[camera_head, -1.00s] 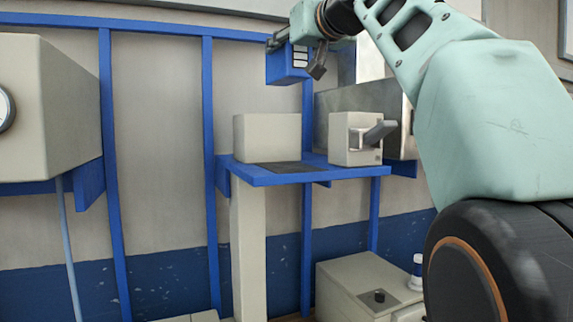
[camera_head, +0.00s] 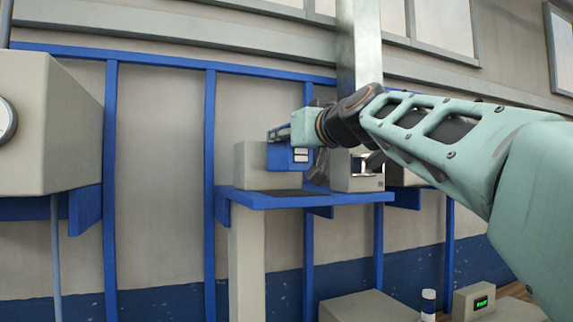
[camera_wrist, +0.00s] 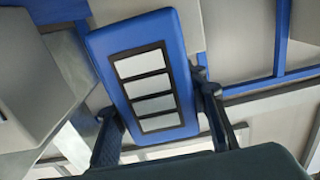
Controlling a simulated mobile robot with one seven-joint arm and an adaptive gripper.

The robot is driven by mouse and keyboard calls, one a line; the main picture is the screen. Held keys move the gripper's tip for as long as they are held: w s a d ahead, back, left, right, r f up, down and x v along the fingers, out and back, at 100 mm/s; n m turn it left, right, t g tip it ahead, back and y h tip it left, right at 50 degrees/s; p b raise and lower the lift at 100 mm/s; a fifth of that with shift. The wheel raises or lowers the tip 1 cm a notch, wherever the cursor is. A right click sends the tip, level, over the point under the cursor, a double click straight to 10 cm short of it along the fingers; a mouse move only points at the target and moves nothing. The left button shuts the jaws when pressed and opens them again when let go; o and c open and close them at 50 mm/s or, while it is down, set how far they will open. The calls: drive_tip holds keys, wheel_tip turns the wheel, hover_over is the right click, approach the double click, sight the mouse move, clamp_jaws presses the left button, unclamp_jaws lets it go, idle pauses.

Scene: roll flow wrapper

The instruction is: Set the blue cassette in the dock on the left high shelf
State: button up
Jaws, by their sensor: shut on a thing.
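The blue cassette (camera_head: 280,157) has a panel of white windows in a black frame, plain in the wrist view (camera_wrist: 145,75). My gripper (camera_head: 308,152) is shut on it; one dark finger shows at each side of it in the wrist view (camera_wrist: 160,122). In the head view the cassette hangs above the blue shelf (camera_head: 300,202), overlapping the right part of a grey block (camera_head: 252,160). A dark flat patch (camera_head: 285,192) lies on the shelf below the cassette. I cannot tell whether the cassette touches anything.
A grey box with a front fitting (camera_head: 362,182) stands on the shelf's right end, close to my gripper. A big grey housing with a dial (camera_head: 45,130) is at far left. Blue posts (camera_head: 210,150) stand along the wall. A lower grey cabinet (camera_head: 365,306) is below.

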sight(301, 157)
drive_tip(key=shift+f+b, duration=0.55)
drive_tip(key=shift+f, duration=1.55)
drive_tip(key=shift+f, duration=0.1)
drive_tip(key=o, duration=1.4)
drive_tip(key=shift+o, duration=0.2)
drive_tip(key=shift+s, duration=0.1)
drive_tip(key=b+v, duration=0.2)
drive_tip(key=v, duration=1)
